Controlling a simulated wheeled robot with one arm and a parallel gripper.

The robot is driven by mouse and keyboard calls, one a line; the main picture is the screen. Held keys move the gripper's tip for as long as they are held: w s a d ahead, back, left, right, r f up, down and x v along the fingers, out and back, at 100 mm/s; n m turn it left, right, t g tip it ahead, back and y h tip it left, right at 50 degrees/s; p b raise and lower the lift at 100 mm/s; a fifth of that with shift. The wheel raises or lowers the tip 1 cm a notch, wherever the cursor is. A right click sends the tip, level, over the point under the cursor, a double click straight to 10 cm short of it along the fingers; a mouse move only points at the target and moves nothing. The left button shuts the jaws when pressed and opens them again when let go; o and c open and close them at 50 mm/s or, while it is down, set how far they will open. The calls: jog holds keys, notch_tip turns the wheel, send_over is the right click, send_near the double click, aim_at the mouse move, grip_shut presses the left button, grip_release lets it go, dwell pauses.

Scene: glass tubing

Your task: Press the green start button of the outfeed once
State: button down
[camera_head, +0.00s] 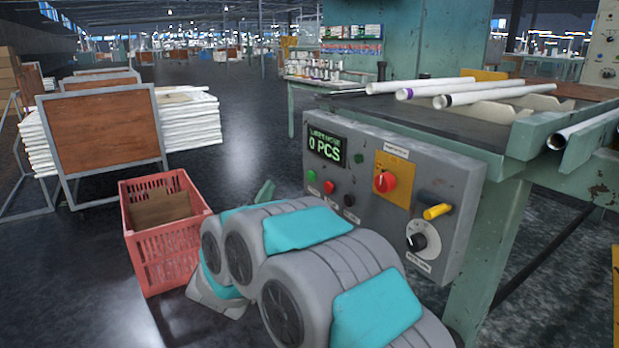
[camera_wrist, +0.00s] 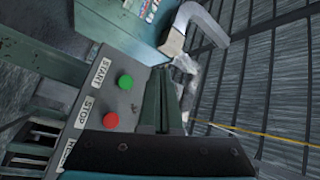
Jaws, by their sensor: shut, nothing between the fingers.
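The green start button (camera_head: 311,176) sits on the grey control panel (camera_head: 450,180), left of a red button (camera_head: 329,187) and a black knob (camera_head: 349,200). In the wrist view the green button (camera_wrist: 125,82) is beside the START label (camera_wrist: 101,76), and the red button (camera_wrist: 111,120) is beside STOP. My gripper (camera_wrist: 161,72) is shut and empty; its fingers show to the right of the green button, and the gap in depth cannot be told. In the head view my arm hides most of the gripper; a green finger (camera_head: 266,191) shows left of the panel.
The panel display (camera_head: 325,146) reads 0 PCS. A red emergency knob (camera_head: 385,181), a yellow handle (camera_head: 437,211) and a black dial (camera_head: 416,242) are on its right. White tubes (camera_head: 420,85) lie above. A pink crate (camera_head: 165,250) stands on the floor left of my arm.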

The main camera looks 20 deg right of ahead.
aim_at(312, 176)
jog(key=w+d+b, duration=0.2)
jog(key=d, duration=0.6)
jog(key=shift+w+d, duration=0.15)
jog(key=shift+w, duration=0.2)
jog(key=shift+d, duration=0.1)
dwell(1.8)
jog(key=shift+w+d, duration=0.15)
jog(key=shift+d, duration=0.2)
jog(key=shift+w+d+b, duration=0.15)
jog(key=shift+d+b, duration=0.3)
jog(key=shift+b, duration=0.1)
dwell(0.7)
jog(key=shift+a, duration=0.1)
jog(key=shift+s+a, duration=0.3)
jog(key=shift+a, duration=0.45)
